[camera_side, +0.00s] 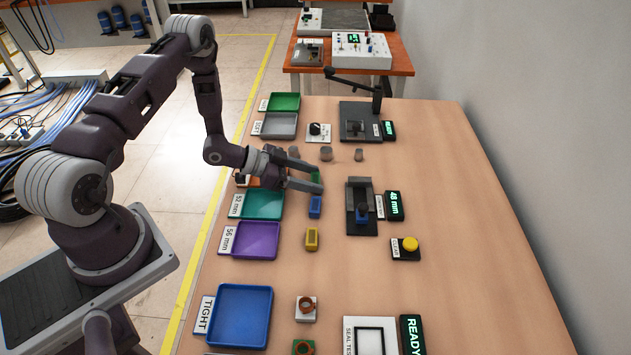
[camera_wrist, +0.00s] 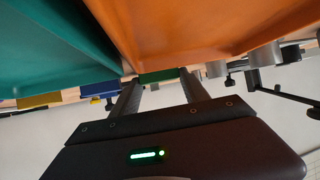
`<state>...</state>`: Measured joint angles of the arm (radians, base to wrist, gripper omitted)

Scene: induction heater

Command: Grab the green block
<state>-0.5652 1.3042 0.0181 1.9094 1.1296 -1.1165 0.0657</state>
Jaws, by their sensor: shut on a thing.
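The green block (camera_side: 315,178) is between the fingertips of my gripper (camera_side: 314,183) in the side view, low over the wooden table. In the wrist view the green block (camera_wrist: 160,75) shows at the far end of the two fingers of my gripper (camera_wrist: 158,84). The fingers are shut on it, one on each side. Whether the block touches the table cannot be told.
A blue block (camera_side: 315,206) lies just in front of the green block, with a yellow block (camera_side: 312,239) beyond it. Grey cylinders (camera_side: 326,154) stand behind. A teal tray (camera_side: 262,204) and a purple tray (camera_side: 257,240) lie left.

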